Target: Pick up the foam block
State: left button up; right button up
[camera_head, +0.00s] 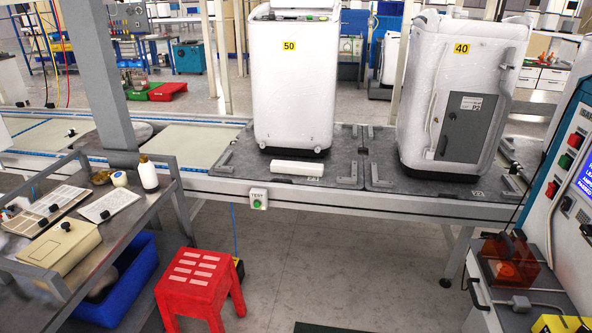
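A white oblong block (297,168), which looks like the foam block, lies flat on the dark pallet plate (345,170) of the conveyor line. It is in front of the white machine (296,80) labelled 50, close to the plate's front edge. Nothing covers it. Neither of my grippers shows in the head view, so I cannot see how they stand relative to the block.
A second white machine (462,90), labelled 40, stands to the right. A green-button TEST box (258,199) hangs below the block on the conveyor front. A red stool (199,283) and cluttered workbench (150,205) are at left, a control cabinet (570,200) at right.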

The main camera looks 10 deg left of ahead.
aim_at(316, 169)
jog(key=i+j, duration=0.15)
jog(key=i, duration=1.2)
jog(key=i+j, duration=0.15)
jog(key=i, duration=1.2)
jog(key=j+u, duration=0.05)
